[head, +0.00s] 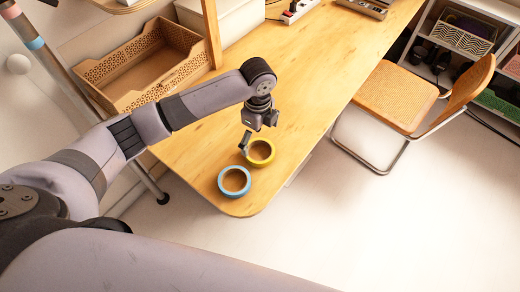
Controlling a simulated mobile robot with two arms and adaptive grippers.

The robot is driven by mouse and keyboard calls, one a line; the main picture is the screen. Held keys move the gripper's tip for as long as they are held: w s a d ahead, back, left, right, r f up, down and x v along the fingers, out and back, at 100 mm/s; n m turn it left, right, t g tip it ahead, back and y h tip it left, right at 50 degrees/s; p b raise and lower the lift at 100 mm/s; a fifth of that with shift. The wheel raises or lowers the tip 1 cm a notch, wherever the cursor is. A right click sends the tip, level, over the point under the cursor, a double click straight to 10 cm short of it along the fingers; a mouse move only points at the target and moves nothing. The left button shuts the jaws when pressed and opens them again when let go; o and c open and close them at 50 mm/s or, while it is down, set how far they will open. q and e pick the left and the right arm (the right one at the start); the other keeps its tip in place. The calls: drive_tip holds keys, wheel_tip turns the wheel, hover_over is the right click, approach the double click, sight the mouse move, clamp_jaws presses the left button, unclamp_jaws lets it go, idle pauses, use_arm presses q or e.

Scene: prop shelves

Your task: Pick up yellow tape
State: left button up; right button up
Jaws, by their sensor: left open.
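A roll of yellow tape (263,164) lies flat on the wooden table (318,88), near its rounded front corner. My left gripper (256,134) is above it, pointing down. Its jaws are open, with one finger at the left edge of the yellow roll in the picture. I cannot tell whether that finger touches the tape. Nothing shows held between the fingers. My right gripper is not in view.
A roll of blue tape (235,195) lies just in front and left of the yellow one. A brown perforated tray (150,62) is at the left. A chair (396,95) stands right of the table. The tabletop right of the rolls is clear.

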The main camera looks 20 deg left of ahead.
sight(260, 155)
use_arm(q)
drive_tip(key=shift+s+f, duration=0.1)
drive_tip(key=shift+f, duration=0.4)
drive_tip(key=shift+d+f, duration=0.1)
drive_tip(key=shift+f, duration=0.3)
wheel_tip(260, 155, down, 4)
drive_tip(key=shift+d+r+p, duration=0.1)
drive_tip(key=shift+r+p, duration=0.05)
drive_tip(key=shift+p, duration=0.5)
drive_tip(key=shift+f, duration=0.35)
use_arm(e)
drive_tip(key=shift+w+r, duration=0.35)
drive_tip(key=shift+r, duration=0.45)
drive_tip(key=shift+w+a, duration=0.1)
use_arm(q)
drive_tip(key=c, duration=1.2)
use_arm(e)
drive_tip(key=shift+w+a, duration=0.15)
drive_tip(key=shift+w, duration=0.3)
use_arm(q)
drive_tip(key=shift+r, duration=0.1)
